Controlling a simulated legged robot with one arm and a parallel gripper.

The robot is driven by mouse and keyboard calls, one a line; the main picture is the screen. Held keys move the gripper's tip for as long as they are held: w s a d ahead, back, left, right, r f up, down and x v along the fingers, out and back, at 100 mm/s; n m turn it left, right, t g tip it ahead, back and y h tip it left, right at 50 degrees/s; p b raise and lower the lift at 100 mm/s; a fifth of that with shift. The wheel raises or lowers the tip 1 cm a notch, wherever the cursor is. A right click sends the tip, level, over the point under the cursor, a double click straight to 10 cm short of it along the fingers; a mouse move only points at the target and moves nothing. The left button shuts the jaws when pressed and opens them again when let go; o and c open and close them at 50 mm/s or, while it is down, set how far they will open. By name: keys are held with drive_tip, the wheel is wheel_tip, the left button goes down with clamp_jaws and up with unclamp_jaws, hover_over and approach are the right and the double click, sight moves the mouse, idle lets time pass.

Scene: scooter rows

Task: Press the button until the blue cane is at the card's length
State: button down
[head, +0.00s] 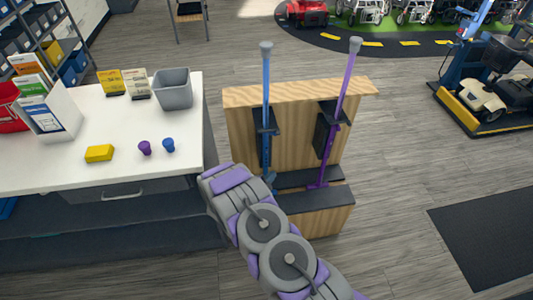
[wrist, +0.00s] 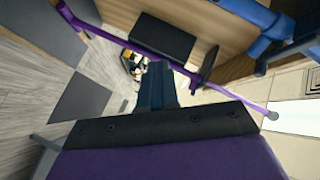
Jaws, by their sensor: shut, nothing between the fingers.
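The blue cane (head: 266,95) stands upright in the left place of a wooden stand, with a grey tip at the top. It also shows close at the upper right of the wrist view (wrist: 255,15). Its button is too small to make out. My gripper (wrist: 157,72) is shut and empty, with the blue cane off to its upper right. A yellow card (head: 111,82) and a beige card (head: 137,83) stand on the counter.
A purple cane (head: 342,95) leans in the wooden stand (head: 300,98), right of the blue one. The white counter (head: 60,165) holds a grey bin (head: 173,90), a yellow block (head: 99,153), and a purple (head: 144,148) and a blue cap (head: 168,145).

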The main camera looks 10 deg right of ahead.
sight(266, 152)
drive_tip(key=shift+a, duration=0.1)
drive_tip(key=shift+w+b, duration=0.8)
drive_tip(key=shift+w, duration=3.6)
drive_tip(key=shift+w, duration=0.1)
drive_tip(key=shift+w, duration=0.3)
